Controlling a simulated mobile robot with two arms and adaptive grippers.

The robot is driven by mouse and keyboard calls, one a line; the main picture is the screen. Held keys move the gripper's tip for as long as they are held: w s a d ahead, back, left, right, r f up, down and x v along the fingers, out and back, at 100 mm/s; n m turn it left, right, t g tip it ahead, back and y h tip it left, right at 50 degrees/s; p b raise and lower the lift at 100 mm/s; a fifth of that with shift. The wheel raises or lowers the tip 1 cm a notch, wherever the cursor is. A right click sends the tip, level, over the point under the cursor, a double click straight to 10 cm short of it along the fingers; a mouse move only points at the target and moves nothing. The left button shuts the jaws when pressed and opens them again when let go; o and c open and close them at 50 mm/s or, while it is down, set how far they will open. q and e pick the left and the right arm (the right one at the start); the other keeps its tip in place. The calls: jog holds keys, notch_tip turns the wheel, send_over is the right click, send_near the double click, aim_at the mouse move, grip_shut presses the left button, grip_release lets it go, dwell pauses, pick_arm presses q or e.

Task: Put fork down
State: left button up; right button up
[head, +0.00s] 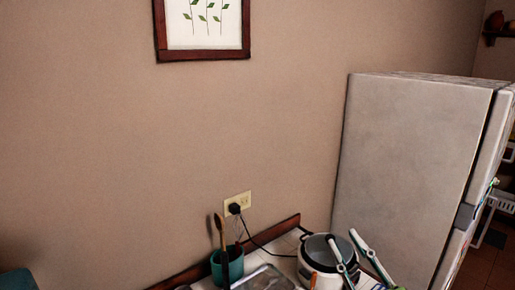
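No fork can be made out in the head view. My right gripper (342,237) is at the bottom right, in front of the white rice cooker (312,262) on the counter. Its two pale fingers with dark tips point up and stand apart, with no object visible between them. Whether it touches the cooker I cannot tell. My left gripper is not in view.
A teal cup (228,268) with utensils stands on the counter, next to a metal tray-like thing (264,279). A black cord runs from the wall outlet (237,204). A tall grey fridge (412,165) stands at right. A framed picture hangs above.

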jog(key=s+d+f+m+g+h, duration=0.3)
jog(key=d+f+m+g+h, duration=0.15)
jog(key=f, duration=0.45)
jog(key=s+d+f+m+g+h, duration=0.3)
jog(key=d+f+m+h, duration=0.25)
jog(key=f, duration=0.35)
jog(key=s+a+f+n+g+y, duration=0.2)
jog(key=s+a+f+g, duration=0.25)
jog(key=s+f, duration=0.45)
jog(key=s+a+f+n+g+y, duration=0.1)
jog(key=s+a+f+g, duration=0.3)
jog(key=s+f+g, duration=0.5)
jog(key=s+f+t+b, duration=0.15)
jog(key=f+b, duration=0.25)
jog(key=f, duration=1.2)
jog(key=s+f+t+b, duration=0.1)
jog(key=s+f+b, duration=0.25)
jog(key=f, duration=1.25)
jog(key=s+d+f+b, duration=0.1)
jog(key=s+f+b, duration=0.2)
jog(key=s+f, duration=0.5)
jog(key=s+d+f+g+b, duration=0.1)
jog(key=s+d+f+b, duration=0.1)
jog(key=s+f, duration=0.6)
notch_tip(320, 180, down, 5)
jog(key=shift+d+r+n+b, duration=0.2)
jog(key=shift+n+b, duration=0.2)
